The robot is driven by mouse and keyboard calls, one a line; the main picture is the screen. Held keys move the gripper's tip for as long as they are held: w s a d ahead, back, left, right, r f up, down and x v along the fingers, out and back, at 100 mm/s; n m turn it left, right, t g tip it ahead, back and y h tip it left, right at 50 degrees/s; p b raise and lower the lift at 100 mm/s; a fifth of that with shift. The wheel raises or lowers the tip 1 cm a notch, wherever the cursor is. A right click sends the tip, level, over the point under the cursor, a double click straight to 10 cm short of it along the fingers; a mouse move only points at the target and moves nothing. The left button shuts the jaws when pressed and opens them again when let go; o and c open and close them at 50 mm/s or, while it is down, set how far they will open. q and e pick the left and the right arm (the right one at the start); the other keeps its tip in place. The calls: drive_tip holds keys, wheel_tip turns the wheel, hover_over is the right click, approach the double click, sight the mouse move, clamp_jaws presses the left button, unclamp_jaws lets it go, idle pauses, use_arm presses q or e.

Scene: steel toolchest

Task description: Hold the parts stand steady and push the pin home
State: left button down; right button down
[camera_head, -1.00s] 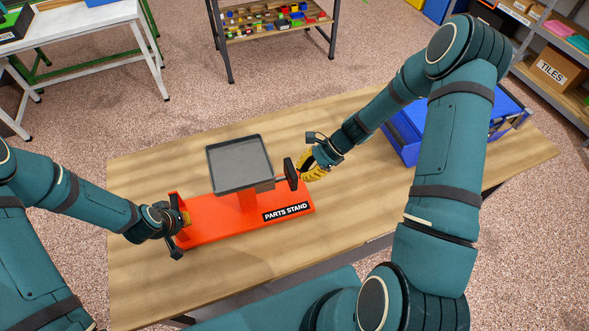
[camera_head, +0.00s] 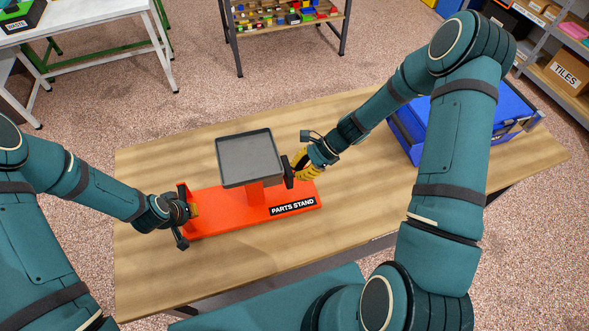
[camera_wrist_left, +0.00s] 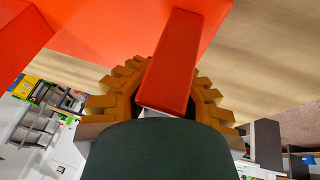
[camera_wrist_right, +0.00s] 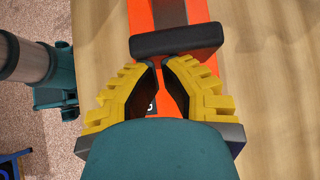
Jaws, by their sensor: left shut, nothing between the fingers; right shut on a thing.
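The orange parts stand (camera_head: 222,210) lies on the wooden table, with a dark grey tray (camera_head: 249,159) on its central post. The pin's black crossways head (camera_head: 287,171) is close to the tray's right side; its shaft is hidden. My right gripper (camera_head: 297,168) is shut on the pin at its head; the head also shows in the right wrist view (camera_wrist_right: 177,41), beyond the yellow fingers. My left gripper (camera_head: 191,211) is shut with nothing gripped, against the stand's left end. In the left wrist view an orange bar (camera_wrist_left: 170,75) of the stand covers the fingertips.
A blue bin (camera_head: 490,115) stands at the table's right, behind my right arm. The table (camera_head: 240,265) is clear in front of the stand. A shelf with small coloured parts (camera_head: 285,18) and a white table (camera_head: 90,30) stand farther off.

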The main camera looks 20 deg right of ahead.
use_arm(q)
drive_tip(key=shift+a, duration=0.2)
use_arm(e)
drive_tip(key=d+f+v, duration=0.1)
drive_tip(key=v, duration=1.1)
drive_tip(key=shift+d+f, duration=0.25)
drive_tip(key=shift+d, duration=0.2)
drive_tip(key=shift+s, duration=0.1)
use_arm(q)
drive_tip(key=c, duration=1.1)
unclamp_jaws()
drive_tip(key=shift+w+r, duration=0.1)
drive_tip(key=shift+o, duration=0.2)
drive_tip(key=v, duration=1.2)
use_arm(e)
drive_tip(key=shift+s+a, duration=0.1)
